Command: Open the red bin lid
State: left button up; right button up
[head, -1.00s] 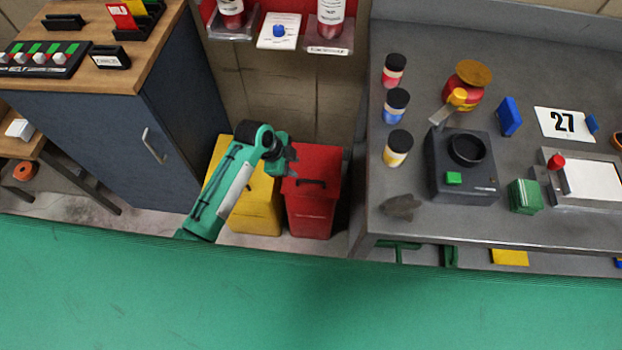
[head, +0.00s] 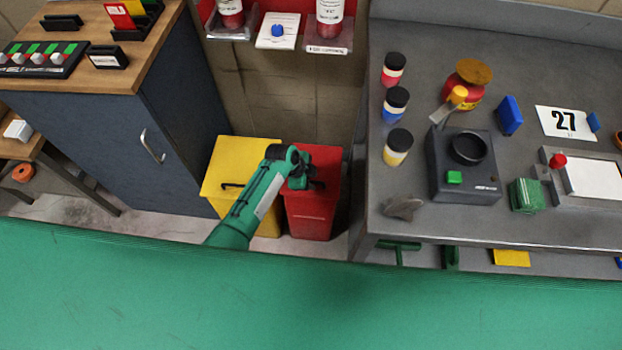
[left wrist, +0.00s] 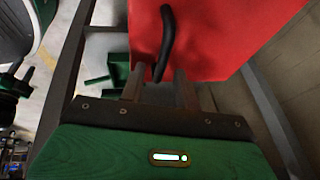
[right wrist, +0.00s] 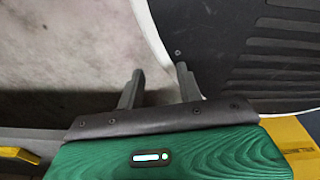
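The red bin (head: 312,217) stands on the floor beside the yellow bin, its lid down. Its black lid handle (left wrist: 168,35) shows in the left wrist view as a curved bar on the red lid (left wrist: 215,30); in the head view my left arm partly covers it. My left gripper (head: 303,178) is over the lid. In the left wrist view its two fingers (left wrist: 159,76) are apart, and the handle's near end appears between the fingertips. I cannot tell whether they touch it. My right gripper (right wrist: 160,72) is open and empty, away from the bin.
The yellow bin (head: 228,160) stands directly left, partly behind my left arm. A blue cabinet (head: 110,140) is further left. A grey workbench (head: 440,225) with jars and tools is close on the right. A wall shelf (head: 330,48) with bottles hangs behind the bins.

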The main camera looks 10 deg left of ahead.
pick_arm(q)
jog(key=shift+f, duration=0.1)
jog(key=shift+c, duration=0.6)
grip_shut()
pick_arm(e)
jog(key=shift+s+d+f, duration=0.1)
jog(key=shift+s+d, duration=0.2)
jog(key=shift+d, duration=0.6)
jog(key=shift+a, duration=0.1)
